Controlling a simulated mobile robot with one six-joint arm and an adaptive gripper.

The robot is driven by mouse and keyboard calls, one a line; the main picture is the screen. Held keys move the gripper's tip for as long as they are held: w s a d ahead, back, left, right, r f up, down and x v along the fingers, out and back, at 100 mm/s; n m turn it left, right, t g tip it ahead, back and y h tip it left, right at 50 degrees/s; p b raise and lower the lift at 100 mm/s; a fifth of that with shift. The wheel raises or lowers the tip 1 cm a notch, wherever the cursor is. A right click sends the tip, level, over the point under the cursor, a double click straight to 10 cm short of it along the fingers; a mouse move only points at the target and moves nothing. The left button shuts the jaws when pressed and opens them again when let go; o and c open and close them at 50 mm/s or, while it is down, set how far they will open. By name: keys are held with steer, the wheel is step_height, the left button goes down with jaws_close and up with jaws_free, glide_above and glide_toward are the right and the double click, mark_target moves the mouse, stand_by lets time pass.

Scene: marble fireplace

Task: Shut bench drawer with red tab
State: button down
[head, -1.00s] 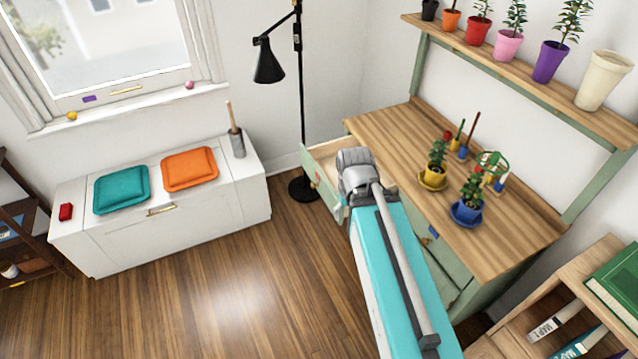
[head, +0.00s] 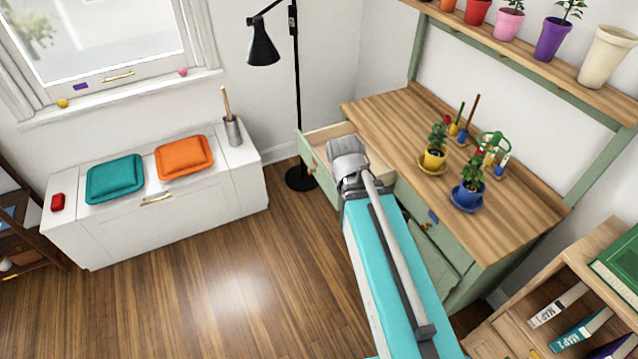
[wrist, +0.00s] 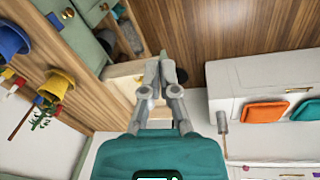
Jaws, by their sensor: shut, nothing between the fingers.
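The green bench (head: 400,140) with a wooden top stands at the right in the head view. Its far-left drawer (head: 318,172) is pulled out, with a pale wood inside and a small reddish spot on its green front. The drawer also shows in the wrist view (wrist: 124,80), partly behind the fingers. My gripper (wrist: 160,68) is shut and empty, its fingertips over or beside the drawer's front end. I cannot tell whether they touch it. In the head view my arm covers part of the drawer and hides the fingers.
Another bench drawer has a blue tab (head: 433,216). Potted plants, one in a yellow pot (head: 433,158), stand on the bench top. A black floor lamp (head: 297,100) stands just beyond the drawer. A white chest (head: 110,225) is at left. The wooden floor (head: 235,290) between is clear.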

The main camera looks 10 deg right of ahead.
steer(key=w+d+f+n+t+h+b, duration=0.1)
steer(key=w+f+n+t+h+b, duration=0.15)
steer(key=w+f+b, duration=0.6)
steer(key=w+f+n+t+h+b, duration=0.1)
steer(key=w+f+t+h+b, duration=0.25)
steer(key=w+f+b, duration=0.75)
steer(key=w+a+f+n+t+b, duration=0.3)
steer(key=a+f+n+t+b, duration=0.1)
steer(key=b, duration=0.9)
steer(key=w+a+f+n+t+h+b, duration=0.1)
steer(key=w+a+f+n+t+b, duration=0.2)
steer(key=a+b, duration=0.4)
step_height(320, 180, down, 3)
steer(key=n+t+b, duration=0.1)
steer(key=t+b, duration=0.1)
steer(key=b, duration=0.4)
steer(key=shift+w+a+r+b, duration=0.15)
steer(key=shift+w+a+b, duration=0.1)
steer(key=shift+a+b, duration=0.1)
steer(key=shift+w+d, duration=0.1)
steer(key=shift+d, duration=0.05)
glide_toward(322, 172)
steer(key=w, duration=0.5)
steer(key=shift+w+d, duration=0.2)
steer(key=shift+d, duration=0.6)
steer(key=shift+w+d, duration=0.25)
steer(key=shift+d, duration=0.55)
